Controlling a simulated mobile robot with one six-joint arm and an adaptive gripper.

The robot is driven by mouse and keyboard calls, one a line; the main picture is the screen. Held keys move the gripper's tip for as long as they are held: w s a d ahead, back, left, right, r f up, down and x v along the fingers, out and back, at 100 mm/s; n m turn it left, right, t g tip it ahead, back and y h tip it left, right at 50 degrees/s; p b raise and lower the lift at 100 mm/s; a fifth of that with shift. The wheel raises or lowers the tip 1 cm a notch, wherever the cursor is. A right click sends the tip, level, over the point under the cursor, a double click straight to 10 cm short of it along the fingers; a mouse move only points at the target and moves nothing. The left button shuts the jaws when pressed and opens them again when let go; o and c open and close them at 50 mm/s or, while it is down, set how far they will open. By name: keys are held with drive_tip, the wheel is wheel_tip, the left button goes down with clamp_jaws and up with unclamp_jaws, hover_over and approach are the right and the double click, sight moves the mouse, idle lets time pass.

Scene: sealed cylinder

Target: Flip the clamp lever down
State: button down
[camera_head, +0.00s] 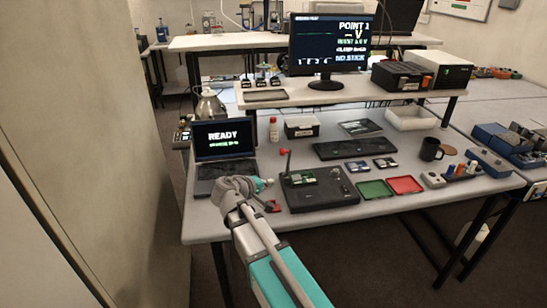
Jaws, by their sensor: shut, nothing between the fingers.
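The clamp lever (285,162) has a red knob and stands roughly upright at the back left of a black test fixture (330,195). A green circuit board (302,177) sits on the fixture near the lever's foot. My gripper (270,206) is small and partly hidden by my own wrist. It is at the left side of the fixture, in front of and below the lever knob, apart from the knob. Its fingers are shut with nothing seen between them. A small red patch shows beside the fingertips; I cannot tell what it is.
A laptop (223,148) reading READY stands at the left. A green tray (374,189) and a red tray (405,185) lie right of the fixture. A black keyboard (354,148) lies behind. A monitor (331,45) stands on the raised shelf (350,94). A dark mug (431,149) is further right.

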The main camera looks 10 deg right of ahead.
drive_tip(key=w+a+r+n+t+h, duration=0.1)
drive_tip(key=w+a+r+n+t, duration=0.2)
drive_tip(key=a, duration=0.4)
wheel_tip(320, 180, up, 2)
drive_tip(key=shift+w+r+t+h+b, duration=0.1)
drive_tip(key=shift+w+t+h+b, duration=0.3)
drive_tip(key=shift+t, duration=0.4)
drive_tip(key=shift+w, duration=0.1)
drive_tip(key=s+d+x, duration=0.2)
drive_tip(key=x, duration=1)
drive_tip(key=shift+w+d+f+b, duration=0.25)
drive_tip(key=shift+f+b, duration=0.15)
drive_tip(key=shift+b, duration=0.05)
drive_tip(key=shift+a+r, duration=0.1)
drive_tip(key=shift+a, duration=0.05)
drive_tip(key=shift+y+p, duration=0.35)
drive_tip(key=shift+y, duration=0.05)
